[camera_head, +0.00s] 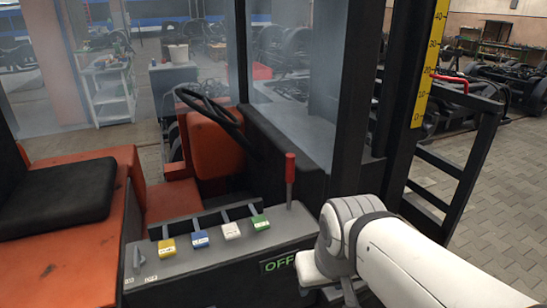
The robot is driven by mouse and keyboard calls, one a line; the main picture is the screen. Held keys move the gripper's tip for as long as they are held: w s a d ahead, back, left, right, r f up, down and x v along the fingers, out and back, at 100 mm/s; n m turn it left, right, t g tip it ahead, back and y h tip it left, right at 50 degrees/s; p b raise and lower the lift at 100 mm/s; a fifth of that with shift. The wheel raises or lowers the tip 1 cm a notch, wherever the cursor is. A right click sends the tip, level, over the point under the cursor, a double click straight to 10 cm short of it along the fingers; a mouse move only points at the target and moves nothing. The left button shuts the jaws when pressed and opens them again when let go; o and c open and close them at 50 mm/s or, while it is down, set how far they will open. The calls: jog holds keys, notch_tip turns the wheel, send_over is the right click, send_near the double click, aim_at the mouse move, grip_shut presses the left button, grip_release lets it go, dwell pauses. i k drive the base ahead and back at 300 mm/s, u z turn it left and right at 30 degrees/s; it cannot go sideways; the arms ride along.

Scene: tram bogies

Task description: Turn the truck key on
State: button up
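The truck is orange and black, with a grey control console (222,255) beside its seat. A small grey key-like knob (137,258) stands upright at the console's left end, with tiny markings below it that I cannot read clearly. A dark display (279,263) at the console's right shows "OFF" in green. My white and grey arm comes in from the lower right, its elbow-like joint beside the display. My gripper is not in view, so its state and distance from the key are hidden.
The console carries levers with yellow (167,248), blue (200,239), white (231,231) and green (260,222) tops, and a red-handled lever (290,175). A black steering wheel (209,110), black seat (62,198) and dark mast post (360,80) surround it. Space above the console's left is clear.

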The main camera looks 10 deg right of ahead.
aim_at(139, 261)
jog(key=u, duration=1.05)
jog(key=k, duration=0.55)
jog(key=u, duration=0.4)
jog(key=i, duration=1.3)
jog(key=z, duration=0.4)
